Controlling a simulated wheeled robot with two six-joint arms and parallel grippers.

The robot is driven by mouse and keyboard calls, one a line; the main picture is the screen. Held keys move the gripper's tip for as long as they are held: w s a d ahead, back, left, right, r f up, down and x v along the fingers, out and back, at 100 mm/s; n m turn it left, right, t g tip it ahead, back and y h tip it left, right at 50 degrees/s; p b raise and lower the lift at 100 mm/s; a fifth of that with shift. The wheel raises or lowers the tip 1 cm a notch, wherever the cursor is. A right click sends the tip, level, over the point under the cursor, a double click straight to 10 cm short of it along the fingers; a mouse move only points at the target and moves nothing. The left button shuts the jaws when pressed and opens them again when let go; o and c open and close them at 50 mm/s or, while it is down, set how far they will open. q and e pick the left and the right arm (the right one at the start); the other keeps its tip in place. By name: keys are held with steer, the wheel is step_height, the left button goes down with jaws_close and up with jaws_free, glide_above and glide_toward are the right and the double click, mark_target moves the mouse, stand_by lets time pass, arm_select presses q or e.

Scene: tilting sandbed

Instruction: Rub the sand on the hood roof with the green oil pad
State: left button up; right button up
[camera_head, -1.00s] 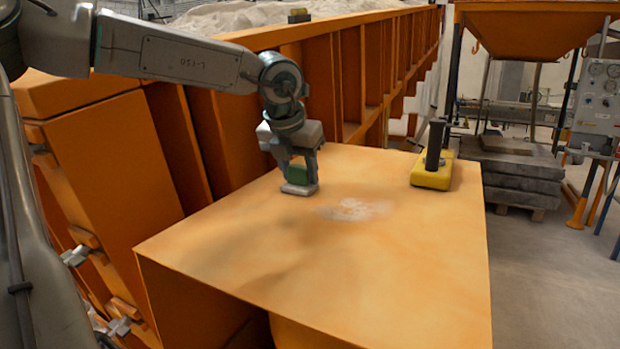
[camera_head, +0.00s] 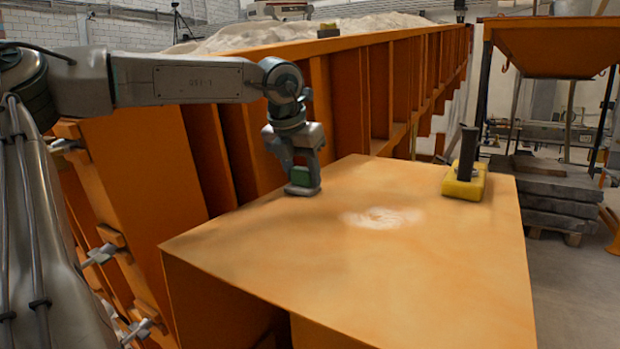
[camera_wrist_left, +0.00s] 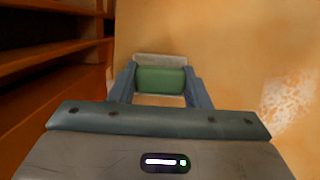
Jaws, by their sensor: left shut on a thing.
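The hood roof (camera_head: 340,265) is a flat orange top. A pale sand patch (camera_head: 383,217) lies near its middle; it also shows at the right of the left wrist view (camera_wrist_left: 290,98). My left gripper (camera_head: 302,172) is shut on the green oil pad (camera_head: 302,178), left of the sand near the roof's far left edge. In the left wrist view the green pad (camera_wrist_left: 160,80), on a pale grey base, sits between the two fingers. The pad is apart from the sand; I cannot tell whether it touches the roof. My right gripper is not in view.
A yellow block with a dark upright handle (camera_head: 465,186) stands at the roof's far right. The orange ribbed sandbed wall (camera_head: 375,95) rises behind the roof. Stacked grey slabs (camera_head: 555,195) stand beyond on the right. The front of the roof is clear.

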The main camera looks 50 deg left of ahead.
mark_target(295, 167)
arm_select(q)
steer(key=shift+s+a+f+b, duration=0.1)
steer(key=shift+s+a+b, duration=0.25)
steer(key=shift+a, duration=0.45)
steer(key=shift+a+r+p, duration=0.1)
steer(key=shift+r+p, duration=0.55)
steer(key=shift+r, duration=0.05)
steer(key=shift+r+p, duration=1.65)
steer(key=shift+r, duration=0.65)
steer(key=shift+r, duration=0.1)
steer(key=shift+r+p, duration=1.2)
steer(key=shift+r, duration=0.3)
steer(key=shift+f, duration=0.1)
